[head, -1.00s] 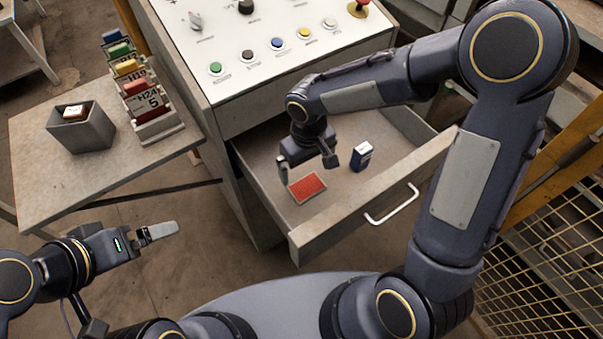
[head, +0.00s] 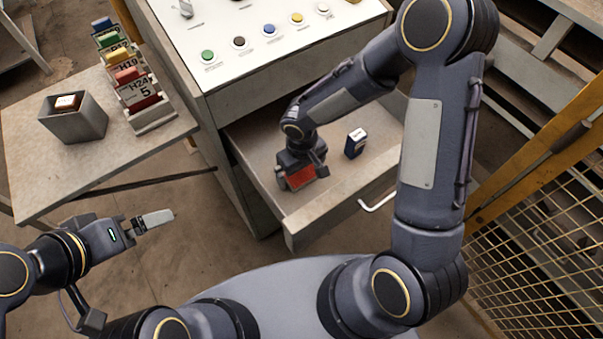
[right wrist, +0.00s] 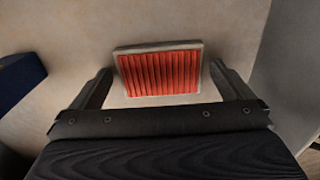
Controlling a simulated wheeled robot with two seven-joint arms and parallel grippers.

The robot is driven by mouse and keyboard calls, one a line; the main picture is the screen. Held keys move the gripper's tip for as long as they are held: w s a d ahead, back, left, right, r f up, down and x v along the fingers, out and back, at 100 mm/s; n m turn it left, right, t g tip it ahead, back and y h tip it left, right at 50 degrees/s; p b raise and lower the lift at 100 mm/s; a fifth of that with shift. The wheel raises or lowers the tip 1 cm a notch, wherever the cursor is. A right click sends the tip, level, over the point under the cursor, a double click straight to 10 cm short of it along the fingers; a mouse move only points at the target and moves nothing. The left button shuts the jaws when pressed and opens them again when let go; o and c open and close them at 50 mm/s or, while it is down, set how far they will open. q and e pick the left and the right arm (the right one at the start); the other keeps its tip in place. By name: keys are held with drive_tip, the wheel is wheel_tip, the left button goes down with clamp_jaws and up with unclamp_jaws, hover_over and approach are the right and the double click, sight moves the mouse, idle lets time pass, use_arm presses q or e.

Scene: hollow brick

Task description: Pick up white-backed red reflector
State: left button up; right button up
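The red reflector (head: 299,178) lies flat in the open drawer (head: 335,205), partly covered by my right gripper in the head view. The right wrist view shows its ribbed red face (right wrist: 160,73) upward inside a pale frame; its back is hidden. My right gripper (head: 300,180) is just over it. In the right wrist view my right gripper (right wrist: 161,75) is open, with a finger on each side of the reflector and a gap to each. My left gripper (head: 155,219) is empty, away from the drawer at the left; its finger opening is unclear.
A dark blue box (head: 355,143) stands in the drawer to the right of the reflector. The button panel (head: 265,35) is above the drawer. A side table (head: 100,165) at left holds a grey bin (head: 75,125) and a rack of coloured blocks (head: 150,118).

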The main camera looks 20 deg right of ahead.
drive_tip(key=c, duration=0.9)
drive_tip(key=shift+o, duration=0.2)
